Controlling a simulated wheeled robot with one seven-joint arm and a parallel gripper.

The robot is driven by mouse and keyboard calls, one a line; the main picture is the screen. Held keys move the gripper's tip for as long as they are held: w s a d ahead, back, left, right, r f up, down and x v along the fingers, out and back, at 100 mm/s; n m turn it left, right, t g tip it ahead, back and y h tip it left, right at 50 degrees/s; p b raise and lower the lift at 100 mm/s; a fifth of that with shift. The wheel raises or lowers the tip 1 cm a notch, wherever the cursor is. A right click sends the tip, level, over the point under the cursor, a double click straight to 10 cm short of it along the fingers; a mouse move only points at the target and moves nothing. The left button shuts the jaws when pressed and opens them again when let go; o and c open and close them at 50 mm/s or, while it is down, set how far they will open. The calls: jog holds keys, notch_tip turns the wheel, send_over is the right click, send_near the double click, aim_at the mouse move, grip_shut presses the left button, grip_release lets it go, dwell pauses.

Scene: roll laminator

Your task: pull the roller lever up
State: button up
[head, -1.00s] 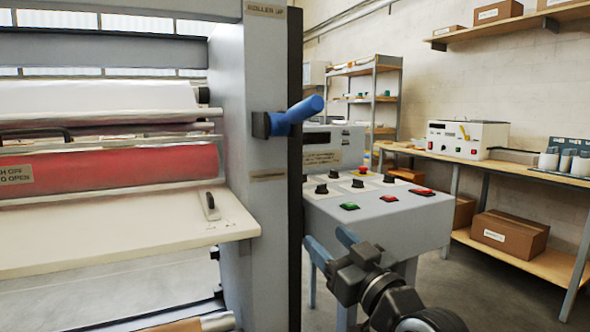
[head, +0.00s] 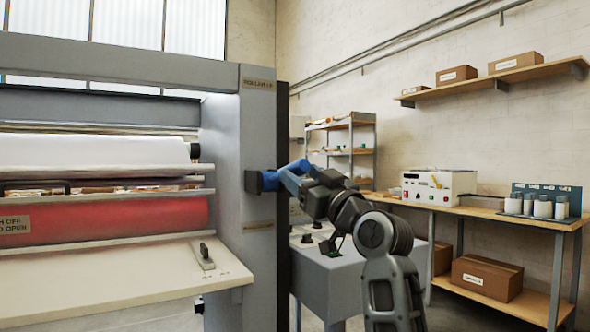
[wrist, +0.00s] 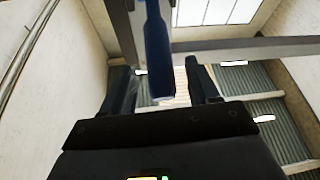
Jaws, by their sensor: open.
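The roller lever (head: 268,181) is a blue handle on a dark mount on the side of the grey machine post, sticking out to the right. My gripper (head: 291,172) is at its outer end, and its blue fingers partly hide the handle in the head view. In the wrist view the lever (wrist: 157,55) comes down from the top, with its end between the two dark fingers of my gripper (wrist: 160,85). The fingers are open, with a visible gap on each side of the lever. I cannot tell whether either finger touches it.
The grey machine post (head: 246,230) stands just left of my gripper. A control console (head: 330,270) is below and behind my arm. A workbench (head: 500,212) with a white device (head: 437,186) runs along the right wall.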

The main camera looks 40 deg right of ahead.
jog(key=shift+x, duration=1.7)
grip_shut()
